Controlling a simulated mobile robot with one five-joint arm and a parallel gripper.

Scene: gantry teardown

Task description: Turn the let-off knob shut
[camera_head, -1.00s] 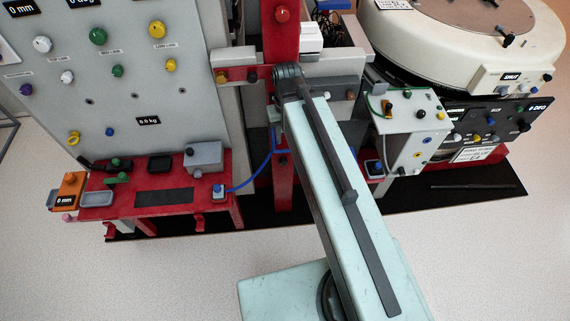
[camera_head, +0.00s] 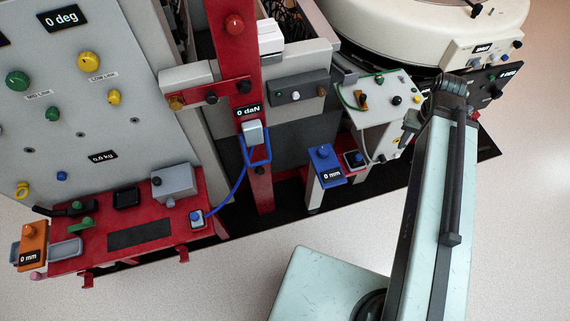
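No label reading let-off is legible, so I cannot tell which knob it is. The left grey board has a large green knob (camera_head: 17,82) and yellow knobs (camera_head: 90,62). My pale green arm rises at the right, its elbow beside the white panel's right edge. My gripper's fingers are hidden behind the arm; only a small grey part shows left of the elbow, so open or shut cannot be seen.
A red bench (camera_head: 60,262) stands at the left with an orange block (camera_head: 33,243) marked 0 mm. A red post (camera_head: 236,60) carries a 0 daN display. A blue block (camera_head: 325,165) sits on a small stand. A round cream drum (camera_head: 420,25) is behind. Pale floor in front is clear.

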